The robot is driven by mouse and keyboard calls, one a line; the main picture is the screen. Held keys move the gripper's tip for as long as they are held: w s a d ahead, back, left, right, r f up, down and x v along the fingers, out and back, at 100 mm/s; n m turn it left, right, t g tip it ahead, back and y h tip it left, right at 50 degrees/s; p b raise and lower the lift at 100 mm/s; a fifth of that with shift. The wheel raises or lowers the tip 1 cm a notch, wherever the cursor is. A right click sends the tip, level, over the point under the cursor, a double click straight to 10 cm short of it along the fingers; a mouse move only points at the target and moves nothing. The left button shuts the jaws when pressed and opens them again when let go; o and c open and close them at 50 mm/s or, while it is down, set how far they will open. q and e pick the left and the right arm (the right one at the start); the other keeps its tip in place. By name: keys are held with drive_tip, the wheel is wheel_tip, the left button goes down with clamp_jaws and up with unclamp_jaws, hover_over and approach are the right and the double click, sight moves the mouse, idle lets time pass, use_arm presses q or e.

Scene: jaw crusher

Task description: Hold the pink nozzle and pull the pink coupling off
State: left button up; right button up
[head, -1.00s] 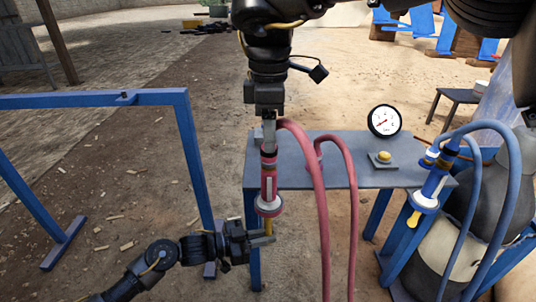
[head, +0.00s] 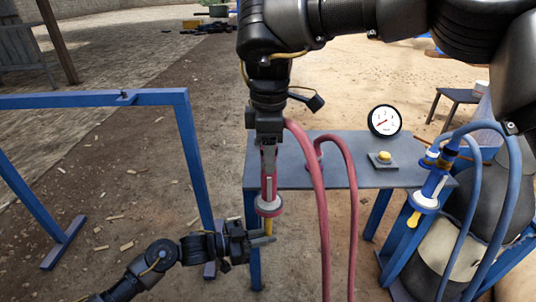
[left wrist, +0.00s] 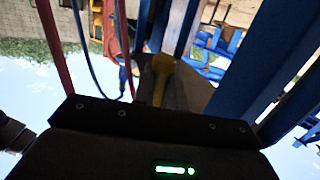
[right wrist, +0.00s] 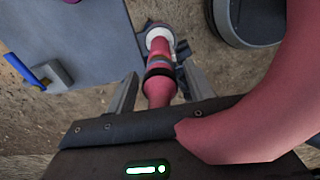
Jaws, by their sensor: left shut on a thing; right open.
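The pink nozzle (head: 268,206) hangs upright in the head view, with a pale collar and a yellow tip pointing down. My left gripper (head: 263,240) is shut on its yellow tip, which also shows in the left wrist view (left wrist: 161,66). The pink coupling (right wrist: 160,91) is at the nozzle's upper end, where the pink hose (right wrist: 245,110) joins. My right gripper (head: 268,160) points down from above, open. In the right wrist view its fingers (right wrist: 160,96) stand on either side of the coupling, apparently apart from it. In the head view the right gripper largely hides the coupling.
A grey-blue table (head: 340,176) stands behind, with a gauge (head: 384,120) and a yellow button (head: 384,156). Pink hoses loop down in front of it. A blue nozzle (head: 430,187) with blue hoses hangs at the right. A blue frame (head: 90,100) stands at the left.

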use_arm(q)
clamp_jaws()
idle(0.4)
use_arm(e)
clamp_jaws()
drive_tip(key=shift+r, duration=0.1)
drive_tip(key=shift+r, duration=0.1)
drive_tip(key=shift+r, duration=2.8)
use_arm(q)
drive_tip(key=o, duration=0.8)
unclamp_jaws()
